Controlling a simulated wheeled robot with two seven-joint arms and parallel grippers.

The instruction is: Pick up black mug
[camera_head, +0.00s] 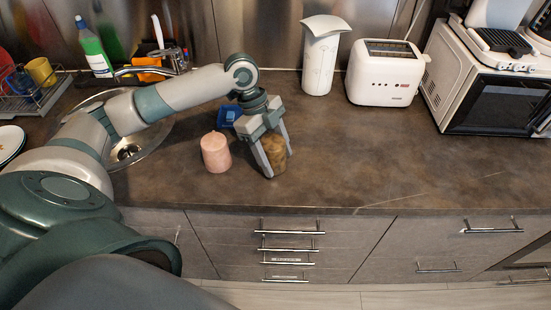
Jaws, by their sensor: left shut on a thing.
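My left gripper (270,172) points down over the counter, with its two fingers on either side of a brown, mug-sized cylinder (276,150). It is shut on this cylinder, which is partly hidden by the fingers. The cylinder looks upright and at counter level; I cannot tell whether it touches the counter. I see no clearly black mug, and no handle shows on the brown cylinder. My right gripper is not in view.
A pink cylinder (215,153) stands just left of the gripper, and a blue object (229,116) lies behind it. A white container (321,62), toaster (386,72) and microwave (485,85) stand at the back. A sink (128,152) is left. The counter's right front (400,160) is clear.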

